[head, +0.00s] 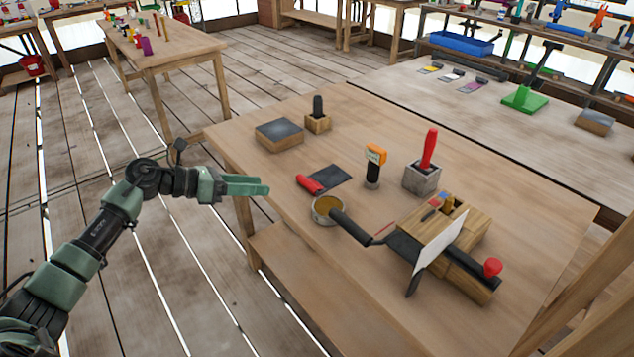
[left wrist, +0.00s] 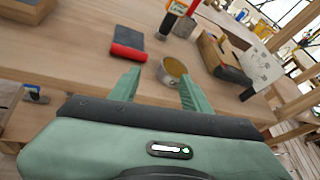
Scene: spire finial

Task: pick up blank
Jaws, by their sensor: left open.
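I cannot tell for sure which thing is the blank. One candidate is a square wooden block with a dark grey top (head: 279,134) at the far left of the table. Another is a small wooden block (head: 317,123) with a black peg standing in it. My left gripper (head: 266,187) is open and empty at the table's left edge, apart from both. In the left wrist view its fingers (left wrist: 160,92) are spread, with a round metal pot of brown content (left wrist: 173,70) beyond them. My right gripper is not in view.
On the table (head: 470,190) are a red-handled dark flat tool (head: 312,184), an orange-and-black upright tool (head: 373,170), a red-handled tool (head: 429,148) in a grey block, and a wooden box (head: 460,222) with a white sheet (head: 440,240). The near left edge is clear.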

